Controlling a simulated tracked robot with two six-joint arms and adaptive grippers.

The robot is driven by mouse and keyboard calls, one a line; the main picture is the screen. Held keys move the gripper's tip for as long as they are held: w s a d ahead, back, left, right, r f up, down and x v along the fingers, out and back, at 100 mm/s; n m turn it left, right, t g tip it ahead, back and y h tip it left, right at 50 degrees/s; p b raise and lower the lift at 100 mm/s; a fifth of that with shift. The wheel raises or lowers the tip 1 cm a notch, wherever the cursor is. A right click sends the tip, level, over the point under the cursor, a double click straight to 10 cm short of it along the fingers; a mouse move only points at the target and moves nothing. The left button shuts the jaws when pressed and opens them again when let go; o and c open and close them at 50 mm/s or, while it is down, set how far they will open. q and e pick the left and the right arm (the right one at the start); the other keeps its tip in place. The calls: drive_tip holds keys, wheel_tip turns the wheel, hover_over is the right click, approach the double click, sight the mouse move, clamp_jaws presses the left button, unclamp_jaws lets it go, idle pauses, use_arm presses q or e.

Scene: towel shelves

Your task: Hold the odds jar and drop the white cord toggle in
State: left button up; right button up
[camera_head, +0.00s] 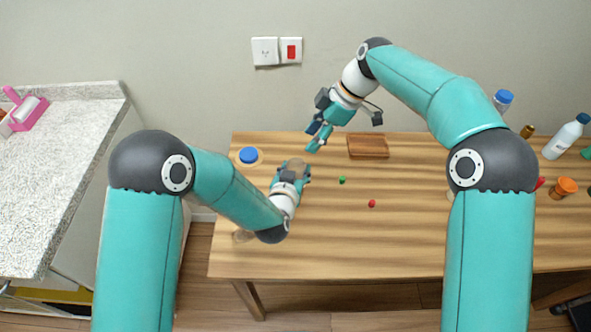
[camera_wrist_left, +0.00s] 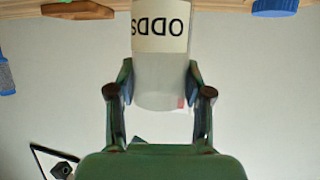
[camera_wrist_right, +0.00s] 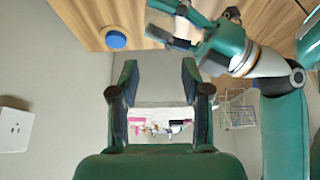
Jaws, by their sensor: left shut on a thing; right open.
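The odds jar is a pale, translucent jar with a cream label reading ODDS (camera_wrist_left: 160,35), upside down in the left wrist view. My left gripper (camera_wrist_left: 160,88) is shut around its sides. In the head view my left gripper (camera_head: 291,172) is over the left part of the table, with the jar's brownish round top (camera_head: 297,163) between its fingers. My right gripper (camera_head: 318,138) is open above the table's back edge, up and right of the jar. Its fingers (camera_wrist_right: 160,88) hold nothing in the right wrist view. I cannot make out the white cord toggle in any view.
A blue lid (camera_head: 248,155) is left of the jar. A wooden tray (camera_head: 368,146) lies at the back, with a green piece (camera_head: 341,180) and red piece (camera_head: 371,203) in front. Bottles (camera_head: 566,137) and an orange container (camera_head: 563,188) stand at the right. The middle front is clear.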

drive_tip(key=v, duration=0.8)
drive_tip(key=shift+d+r, duration=0.1)
drive_tip(key=shift+r, duration=0.05)
idle(0.4)
use_arm(q)
drive_tip(key=o, duration=1.2)
drive_tip(key=shift+s, duration=0.1)
drive_tip(key=v, duration=1.2)
drive_tip(key=shift+f, duration=0.15)
